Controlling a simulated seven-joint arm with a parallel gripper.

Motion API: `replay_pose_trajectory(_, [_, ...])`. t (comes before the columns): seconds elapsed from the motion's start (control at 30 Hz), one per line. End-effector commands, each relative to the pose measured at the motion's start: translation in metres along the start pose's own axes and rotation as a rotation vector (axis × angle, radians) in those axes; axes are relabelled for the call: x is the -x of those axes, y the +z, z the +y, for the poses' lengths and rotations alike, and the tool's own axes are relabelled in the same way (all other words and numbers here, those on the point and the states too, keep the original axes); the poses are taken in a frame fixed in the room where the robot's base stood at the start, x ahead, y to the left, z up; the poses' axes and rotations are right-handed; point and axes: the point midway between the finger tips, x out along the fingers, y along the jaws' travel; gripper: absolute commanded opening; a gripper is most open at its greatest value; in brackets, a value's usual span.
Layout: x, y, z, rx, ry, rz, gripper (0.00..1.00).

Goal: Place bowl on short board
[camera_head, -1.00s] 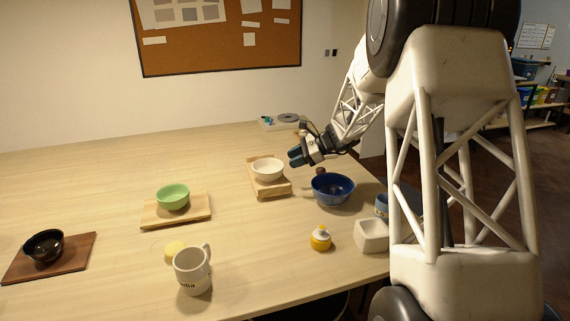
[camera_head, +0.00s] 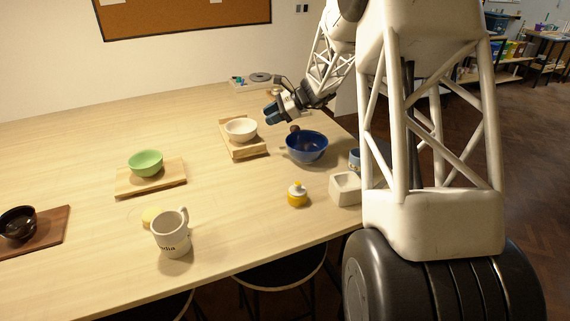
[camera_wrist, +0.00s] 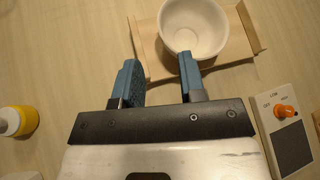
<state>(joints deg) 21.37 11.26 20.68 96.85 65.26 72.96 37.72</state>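My gripper (camera_head: 271,113) is open and empty, just right of and above a white bowl (camera_head: 240,130). In the wrist view its fingertips (camera_wrist: 157,62) are apart and the white bowl (camera_wrist: 193,28) is ahead of them. That bowl stands upright on a light wooden board (camera_head: 248,152) with raised end strips. A green bowl (camera_head: 146,162) stands on another light board (camera_head: 170,184). A black bowl (camera_head: 18,223) stands on a dark brown board (camera_head: 52,228) at far left. A blue bowl (camera_head: 306,147) stands on the table itself. Which board counts as short is unclear.
A mug (camera_head: 172,234), yellow bottle (camera_head: 297,195), white square dish (camera_head: 345,188) and blue cup (camera_head: 355,158) stand near the front and right. A device with a grey disc (camera_head: 260,77) sits behind my gripper. The table is clear between the boards.

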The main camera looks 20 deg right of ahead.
Motion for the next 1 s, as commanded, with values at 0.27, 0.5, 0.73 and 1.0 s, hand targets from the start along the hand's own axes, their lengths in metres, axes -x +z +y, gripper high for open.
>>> replay_pose_trajectory(0.27, [-0.002, 0.025, 0.021, 0.068, 0.039, 0.041, 0.38])
replay_pose_trajectory(0.5, [-0.003, 0.071, 0.071, 0.22, 0.126, 0.129, 0.38])
replay_pose_trajectory(0.73, [-0.001, 0.114, 0.131, 0.398, 0.226, 0.223, 0.38])
replay_pose_trajectory(1.0, [0.005, 0.152, 0.203, 0.612, 0.345, 0.325, 0.38])
